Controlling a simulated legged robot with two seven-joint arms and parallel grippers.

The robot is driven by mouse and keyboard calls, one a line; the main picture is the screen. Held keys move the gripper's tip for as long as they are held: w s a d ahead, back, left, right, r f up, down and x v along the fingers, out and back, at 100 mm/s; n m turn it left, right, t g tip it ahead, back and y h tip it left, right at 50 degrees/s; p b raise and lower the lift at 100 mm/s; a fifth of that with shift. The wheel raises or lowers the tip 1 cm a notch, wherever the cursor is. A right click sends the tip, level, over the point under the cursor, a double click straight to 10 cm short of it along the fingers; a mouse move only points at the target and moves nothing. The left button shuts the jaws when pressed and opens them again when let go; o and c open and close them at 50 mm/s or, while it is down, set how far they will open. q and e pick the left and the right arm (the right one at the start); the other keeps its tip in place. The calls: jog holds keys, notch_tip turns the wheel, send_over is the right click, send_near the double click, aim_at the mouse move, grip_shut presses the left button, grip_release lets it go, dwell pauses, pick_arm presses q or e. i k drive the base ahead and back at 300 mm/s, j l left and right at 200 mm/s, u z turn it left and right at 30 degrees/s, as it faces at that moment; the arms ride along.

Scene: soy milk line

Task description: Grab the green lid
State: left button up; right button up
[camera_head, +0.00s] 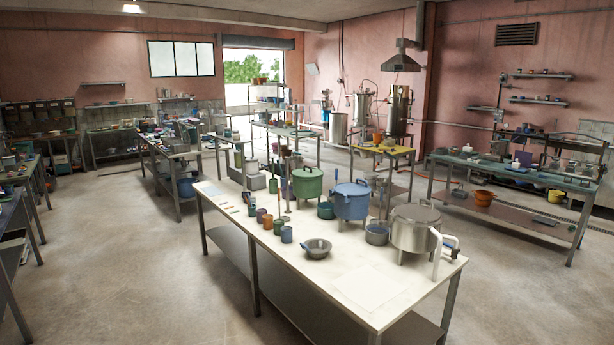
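A green pot (307,188) stands upright on the long white-topped table, toward its far half. Its green top (307,172) looks like a lid resting on it, the same colour as the body; at this size I cannot clearly make out the seam or knob.
A white curved piece (436,252) stands at the right edge. Open floor (130,270) lies left of the table.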

aim_at(307, 171)
jog(key=i+l+z, duration=0.55)
jog(key=z, duration=0.15)
jog(key=i+l+z, duration=0.35)
jog(key=i, duration=0.15)
jog(key=i+z, duration=0.35)
jog(key=i, duration=0.15)
jog(key=i+z, duration=0.35)
jog(key=i, duration=1.5)
jog(key=i+l, duration=0.1)
jog(key=i, duration=1.25)
jog(key=i+j+u, duration=0.25)
jog(key=i+u, duration=0.7)
jog(key=i+l+u, duration=0.15)
jog(key=i+u, duration=0.3)
jog(key=i, duration=0.2)
jog(key=i+l+u, duration=0.3)
jog(key=i+u, duration=0.2)
jog(key=i+j+u, duration=0.2)
jog(key=i+u, duration=0.55)
jog(key=i, duration=0.25)
jog(key=i+u, duration=0.4)
jog(key=i, duration=0.15)
jog(key=i+l+u, duration=0.75)
jog(key=i, duration=0.2)
